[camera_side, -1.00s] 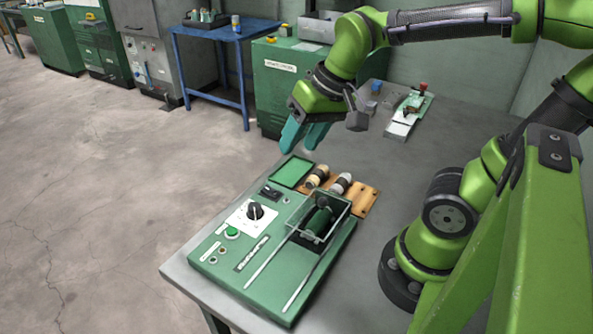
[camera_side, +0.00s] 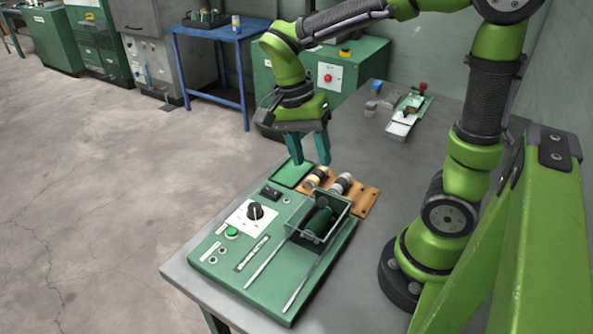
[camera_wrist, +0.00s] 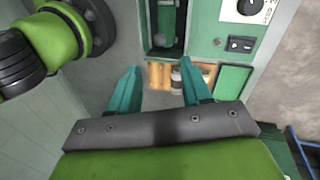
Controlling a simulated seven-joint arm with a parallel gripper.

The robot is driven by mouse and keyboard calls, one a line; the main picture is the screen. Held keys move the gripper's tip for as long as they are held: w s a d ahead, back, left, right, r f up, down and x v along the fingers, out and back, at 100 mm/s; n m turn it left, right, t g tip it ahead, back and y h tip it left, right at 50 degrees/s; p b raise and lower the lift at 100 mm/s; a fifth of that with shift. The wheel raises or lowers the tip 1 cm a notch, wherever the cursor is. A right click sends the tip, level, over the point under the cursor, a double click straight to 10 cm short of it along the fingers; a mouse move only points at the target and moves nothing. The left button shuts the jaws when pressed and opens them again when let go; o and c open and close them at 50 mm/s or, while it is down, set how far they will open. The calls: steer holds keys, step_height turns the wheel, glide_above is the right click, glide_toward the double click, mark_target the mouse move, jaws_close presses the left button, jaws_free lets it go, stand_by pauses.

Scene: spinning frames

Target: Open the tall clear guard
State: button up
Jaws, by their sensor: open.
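The tall clear guard (camera_side: 336,226) is a box with a dark frame on the right part of the green machine panel (camera_side: 232,268). It stands around a dark green spool (camera_side: 319,221), at the upper end of two pale rails. In the wrist view the guard (camera_wrist: 149,30) is at the top centre, partly cut off by the picture edge. My gripper (camera_side: 309,162) points down above the far end of the panel, near the wooden rack. Its teal fingers are apart with nothing between them; they also show in the wrist view (camera_wrist: 160,82). It does not touch the guard.
A wooden rack (camera_side: 367,196) with bobbins (camera_side: 341,183) lies behind the guard. The panel carries a black knob (camera_side: 255,211) and a green button (camera_side: 232,232). A small device (camera_side: 404,120) sits farther back on the grey table (camera_side: 385,152), with bare tabletop before it.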

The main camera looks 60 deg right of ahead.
mark_target(322, 198)
steer(key=x, duration=0.9)
steer(key=shift+s+f, duration=0.1)
steer(key=shift+f, duration=0.3)
jaws_close()
